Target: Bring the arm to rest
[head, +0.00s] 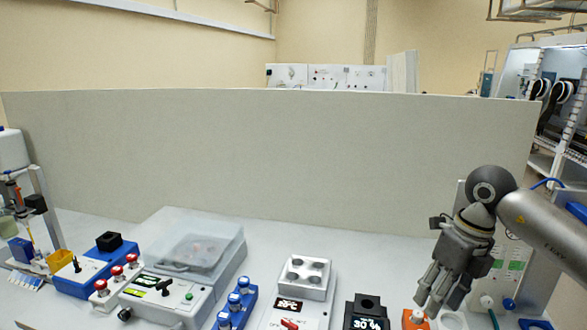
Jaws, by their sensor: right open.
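My right arm comes in from the right edge, and its dark grey gripper (437,300) points down over the right end of the bench. The fingers are apart and I see nothing held between them. The fingertips are close to a small orange device with a white top (415,319) in the picture; whether they touch it I cannot tell. My left gripper is not in view.
On the bench stand a clear-lidded box (197,247), a blue rack with several blue caps (234,304), a heater block (303,277) and a black display unit (366,312). A grey partition (270,150) runs behind. The bench's rear strip is clear.

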